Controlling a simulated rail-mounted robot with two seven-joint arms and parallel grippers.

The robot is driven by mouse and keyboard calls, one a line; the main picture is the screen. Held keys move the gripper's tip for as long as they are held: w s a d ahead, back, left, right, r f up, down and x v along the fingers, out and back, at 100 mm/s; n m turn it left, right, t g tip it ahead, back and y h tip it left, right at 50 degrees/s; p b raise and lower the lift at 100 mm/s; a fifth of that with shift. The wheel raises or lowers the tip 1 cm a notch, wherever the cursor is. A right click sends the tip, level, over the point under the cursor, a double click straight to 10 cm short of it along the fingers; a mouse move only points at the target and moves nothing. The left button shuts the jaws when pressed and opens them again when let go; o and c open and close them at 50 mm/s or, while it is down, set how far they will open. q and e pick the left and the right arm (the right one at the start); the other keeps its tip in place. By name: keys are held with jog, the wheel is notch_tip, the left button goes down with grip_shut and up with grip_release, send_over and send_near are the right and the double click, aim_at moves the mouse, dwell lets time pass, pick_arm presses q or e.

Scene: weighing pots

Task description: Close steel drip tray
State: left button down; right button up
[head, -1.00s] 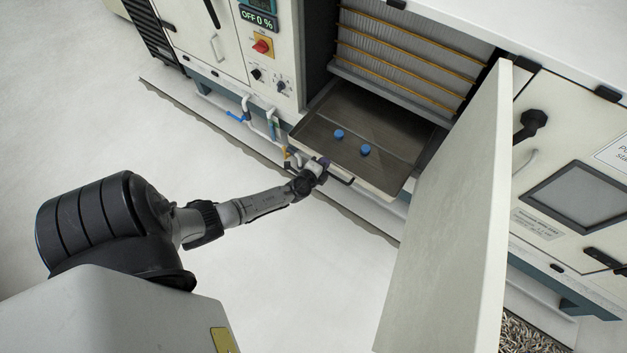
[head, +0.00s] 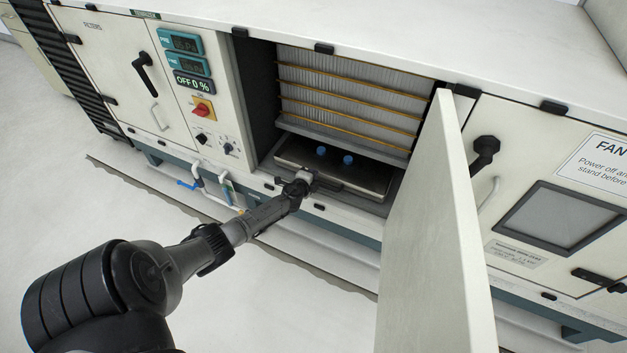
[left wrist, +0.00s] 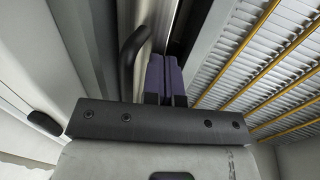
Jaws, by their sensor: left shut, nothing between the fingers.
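The steel drip tray (head: 345,170) sits inside the open bay below the filter, mostly slid in, with two blue caps (head: 334,155) on it. Its dark handle shows on the front edge, and a dark curved handle (left wrist: 132,58) also shows in the left wrist view. My left gripper (head: 306,177) is at the tray's front edge, beside the handle. In the left wrist view its purple fingers (left wrist: 165,76) are together with nothing between them, up near the tray's steel front. Whether they touch it I cannot tell. My right gripper is in neither view.
The open door (head: 440,230) stands out to the right of the bay. A pleated filter with yellow bars (head: 345,95) fills the space above the tray. A control panel (head: 200,105) is left of the bay, with small pipes (head: 228,187) below. The floor in front is clear.

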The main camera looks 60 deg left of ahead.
pick_arm(q)
jog(key=shift+w+a+f, duration=0.1)
jog(key=shift+a, duration=0.05)
jog(key=shift+f, duration=0.1)
dwell(0.3)
jog(key=shift+d, duration=0.2)
jog(key=f+p+v, duration=0.1)
jog(key=p+v, duration=0.4)
jog(key=v, duration=0.9)
jog(key=shift+p, duration=0.3)
jog(key=shift+a, duration=0.1)
